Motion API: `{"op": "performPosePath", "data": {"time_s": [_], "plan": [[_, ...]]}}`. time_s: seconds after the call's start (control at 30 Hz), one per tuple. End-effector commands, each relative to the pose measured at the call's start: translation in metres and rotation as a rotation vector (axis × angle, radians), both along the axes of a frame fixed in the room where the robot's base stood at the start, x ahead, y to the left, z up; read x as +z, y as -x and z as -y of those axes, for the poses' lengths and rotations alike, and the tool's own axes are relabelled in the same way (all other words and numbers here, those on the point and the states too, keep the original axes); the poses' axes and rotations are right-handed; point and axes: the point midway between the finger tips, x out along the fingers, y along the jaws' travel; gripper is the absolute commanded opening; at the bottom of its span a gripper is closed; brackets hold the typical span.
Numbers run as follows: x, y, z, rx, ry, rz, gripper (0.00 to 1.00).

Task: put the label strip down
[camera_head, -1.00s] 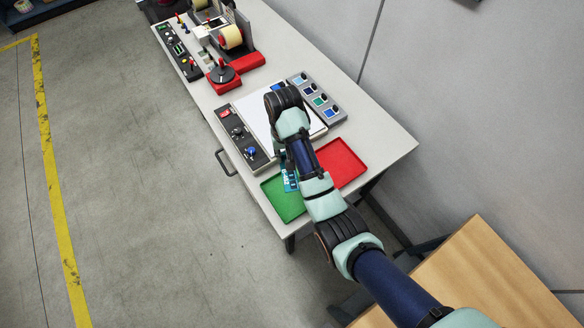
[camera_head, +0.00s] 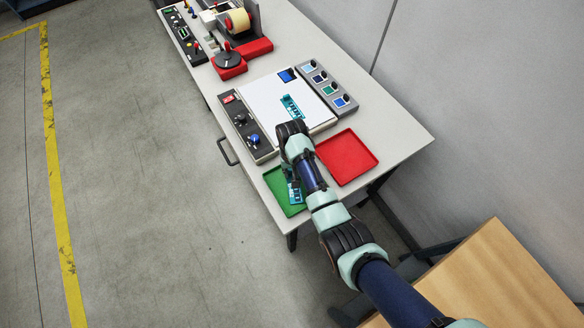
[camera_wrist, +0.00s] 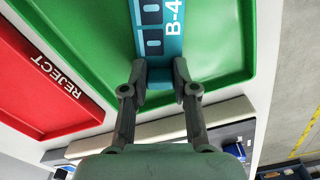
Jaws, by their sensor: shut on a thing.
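My gripper (camera_wrist: 160,85) is shut on the near end of a teal label strip (camera_wrist: 158,30), which has white "B-4" lettering and dark blue panels. The strip lies over the green tray (camera_wrist: 218,35) and runs out of the top of the wrist view. I cannot tell whether it touches the tray floor. In the head view, part of the strip (camera_head: 295,192) shows beside my arm above the green tray (camera_head: 275,183). My fingertips are hidden there by the arm.
A red tray (camera_head: 346,157), marked REJECT in the wrist view, is beside the green one. Another teal strip (camera_head: 291,106) lies on the white panel (camera_head: 262,98). Control boxes flank the panel, and the rewinder (camera_head: 238,22) stands at the far end.

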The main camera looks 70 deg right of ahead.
Motion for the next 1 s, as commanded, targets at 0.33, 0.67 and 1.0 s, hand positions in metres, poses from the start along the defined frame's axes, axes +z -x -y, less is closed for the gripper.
{"op": "performPosePath", "data": {"time_s": [0.33,0.67,1.0], "plan": [[-0.004,0.0,0.0,0.0,0.001,0.0,0.02],[-0.003,0.0,0.0,0.0,0.001,0.0,0.53],[0.035,-0.001,0.001,0.0,0.005,0.004,0.53]]}}
